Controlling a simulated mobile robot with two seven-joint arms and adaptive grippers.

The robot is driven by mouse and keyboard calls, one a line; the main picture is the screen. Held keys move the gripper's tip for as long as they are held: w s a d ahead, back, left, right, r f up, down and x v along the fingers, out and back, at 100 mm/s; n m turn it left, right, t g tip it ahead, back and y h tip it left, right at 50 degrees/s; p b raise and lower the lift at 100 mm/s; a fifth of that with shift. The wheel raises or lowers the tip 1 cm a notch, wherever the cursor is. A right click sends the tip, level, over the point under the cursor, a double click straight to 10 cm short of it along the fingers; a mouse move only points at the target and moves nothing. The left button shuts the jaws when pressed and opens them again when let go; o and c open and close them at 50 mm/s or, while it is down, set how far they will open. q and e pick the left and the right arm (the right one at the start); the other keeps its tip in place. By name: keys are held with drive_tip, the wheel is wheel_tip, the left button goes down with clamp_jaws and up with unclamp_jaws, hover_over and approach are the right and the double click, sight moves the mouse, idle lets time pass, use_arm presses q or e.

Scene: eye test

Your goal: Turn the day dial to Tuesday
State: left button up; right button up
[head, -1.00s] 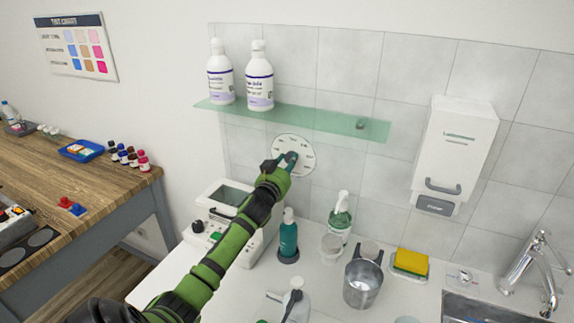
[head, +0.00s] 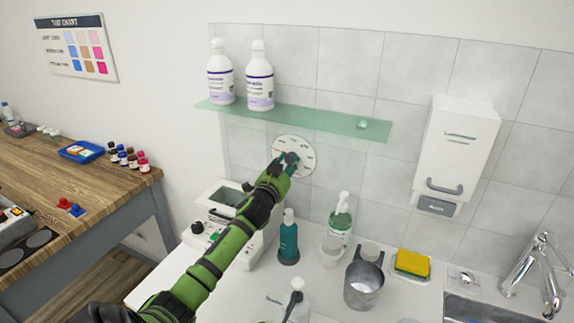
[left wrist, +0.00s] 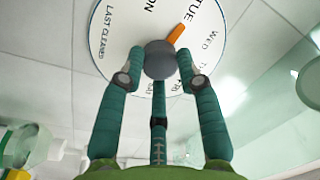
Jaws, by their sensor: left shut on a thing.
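The day dial (head: 305,150) is a round white disc on the tiled wall below the glass shelf. In the left wrist view its face (left wrist: 115,50) shows LAST CLEANED and day names around the rim. My left gripper (head: 288,160) is at the dial. In the left wrist view its teal fingers (left wrist: 160,70) are shut on the grey centre knob (left wrist: 159,62). The knob's orange pointer (left wrist: 175,34) points up and right, towards the TUE label (left wrist: 205,14). The fingers hide the lower part of the face. My right gripper is not in view.
The glass shelf (head: 320,122) with two white bottles (head: 260,82) is just above the dial. A white device (head: 222,208), a teal bottle (head: 288,240), a pump bottle (head: 340,218) and a metal cup (head: 364,285) stand on the counter below. A white dispenser (head: 458,150) hangs at right.

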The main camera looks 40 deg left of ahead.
use_arm(q)
drive_tip(key=shift+r, duration=0.4)
drive_tip(key=o, duration=1.1)
drive_tip(key=shift+o, duration=0.2)
drive_tip(key=shift+w+f, duration=0.1)
drive_tip(key=shift+f, duration=0.15)
drive_tip(key=shift+f, duration=0.1)
drive_tip(key=shift+s+d+f, duration=0.1)
drive_tip(key=shift+s, duration=0.25)
drive_tip(key=v, duration=1.1)
drive_tip(key=shift+s, duration=0.1)
